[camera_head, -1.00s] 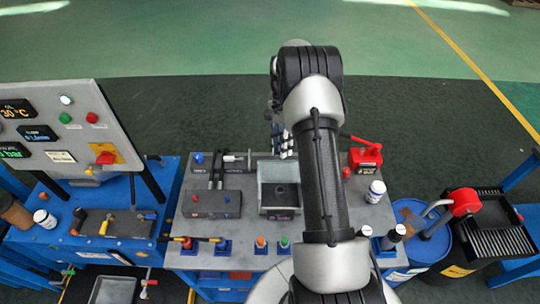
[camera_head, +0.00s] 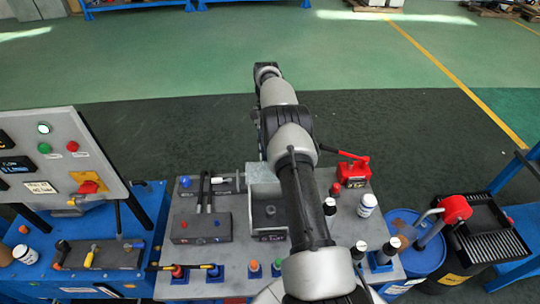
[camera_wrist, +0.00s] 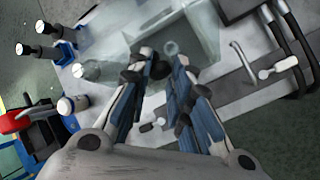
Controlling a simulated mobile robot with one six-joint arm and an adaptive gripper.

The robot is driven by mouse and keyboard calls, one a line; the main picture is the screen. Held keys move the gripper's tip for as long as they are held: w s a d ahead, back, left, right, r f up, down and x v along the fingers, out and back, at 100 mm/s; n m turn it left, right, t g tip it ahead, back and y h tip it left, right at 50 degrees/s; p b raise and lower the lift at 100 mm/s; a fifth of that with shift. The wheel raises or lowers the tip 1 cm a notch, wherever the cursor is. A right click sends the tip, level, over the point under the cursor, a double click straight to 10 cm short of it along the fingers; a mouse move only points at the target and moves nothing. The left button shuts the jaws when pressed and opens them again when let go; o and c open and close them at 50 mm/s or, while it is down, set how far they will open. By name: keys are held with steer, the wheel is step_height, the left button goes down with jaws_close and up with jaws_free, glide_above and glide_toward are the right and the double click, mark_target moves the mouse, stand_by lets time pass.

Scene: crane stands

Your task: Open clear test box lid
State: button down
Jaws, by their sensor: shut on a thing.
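The test box (camera_head: 254,212) stands on the grey bench top, left of my arm in the head view. It looks grey inside, with a dark round fitting on its floor. In the wrist view the box (camera_wrist: 203,38) shows with pale see-through walls just beyond my fingers. My gripper (camera_wrist: 165,72) has its fingertips close together at the box. A faint clear sheet, seemingly the lid (camera_wrist: 118,58), spreads beside the fingertips, and my gripper is shut on it. The contact is blurred, and the lid's exact angle is hard to tell. My arm hides much of the gripper in the head view.
A red hand pump (camera_head: 353,172) and a white bottle (camera_head: 367,206) stand right of my arm. A control panel (camera_head: 62,160) is at the left. Floor behind the bench is clear.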

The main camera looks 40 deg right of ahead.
steer(key=shift+w+d+f, duration=0.35)
steer(key=shift+w+f, duration=0.15)
steer(key=shift+f, duration=0.25)
steer(key=c, duration=1.4)
jaws_free()
steer(key=shift+w+a+f, duration=0.1)
steer(key=shift+w+f, duration=0.05)
steer(key=shift+w, duration=0.05)
steer(key=shift+w+d, duration=0.1)
steer(key=shift+d, duration=0.2)
steer(key=shift+a+r, duration=0.1)
steer(key=shift+r, duration=0.15)
